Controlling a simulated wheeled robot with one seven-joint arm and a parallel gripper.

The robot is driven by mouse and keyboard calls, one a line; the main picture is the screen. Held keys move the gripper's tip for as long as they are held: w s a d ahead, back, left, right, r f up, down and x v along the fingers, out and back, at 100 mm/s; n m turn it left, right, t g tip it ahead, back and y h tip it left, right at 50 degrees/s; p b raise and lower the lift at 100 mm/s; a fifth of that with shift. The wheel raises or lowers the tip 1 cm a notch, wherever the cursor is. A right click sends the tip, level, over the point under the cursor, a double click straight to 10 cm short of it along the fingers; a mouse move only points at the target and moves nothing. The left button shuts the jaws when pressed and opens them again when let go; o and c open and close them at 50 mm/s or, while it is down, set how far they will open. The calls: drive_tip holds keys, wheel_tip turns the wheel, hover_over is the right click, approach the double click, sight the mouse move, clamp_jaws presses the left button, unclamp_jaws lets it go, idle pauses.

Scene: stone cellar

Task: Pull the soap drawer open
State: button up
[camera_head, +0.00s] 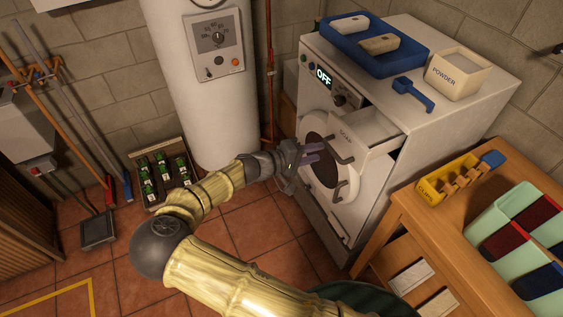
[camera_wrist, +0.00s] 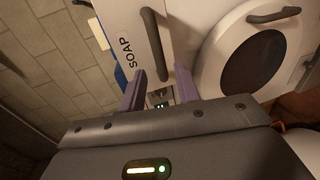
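The soap drawer (camera_head: 362,148) juts out from the upper front of the white washing machine (camera_head: 420,130), and its hollow inside shows from above. Its white front carries the word SOAP and a dark bar handle (camera_head: 338,151). In the wrist view the drawer front (camera_wrist: 122,22) and its handle (camera_wrist: 154,42) are close ahead. My gripper (camera_head: 320,152) is at the left of the drawer front, near the handle. Its two purple fingers (camera_wrist: 160,72) stand apart, with the lower end of the handle between them in the picture. I cannot tell whether they touch it.
The round washer door (camera_head: 322,160) is below the drawer. A blue tray (camera_head: 345,52), a blue scoop (camera_head: 415,92) and a powder box (camera_head: 458,76) sit on the machine. A wooden table (camera_head: 415,208) stands at right, a white boiler (camera_head: 217,110) behind.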

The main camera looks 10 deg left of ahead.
drive_tip(key=b+v, duration=0.2)
drive_tip(key=v, duration=0.9)
drive_tip(key=shift+f, duration=0.1)
drive_tip(key=s+d+f+m+g+y, duration=0.1)
drive_tip(key=d+f+m+g+y, duration=0.15)
drive_tip(key=d+g, duration=0.45)
drive_tip(key=s+d+f+m+g+y, duration=0.15)
drive_tip(key=d+f, duration=0.25)
drive_tip(key=d, duration=0.7)
drive_tip(key=s+d+r+m+t+y, duration=0.1)
drive_tip(key=s+d+r+m+y, duration=0.2)
drive_tip(key=s+d+r+y, duration=0.5)
drive_tip(key=shift+s+d+r+m, duration=0.3)
drive_tip(key=shift+s+d+r, duration=0.1)
drive_tip(key=shift+s+r, duration=0.4)
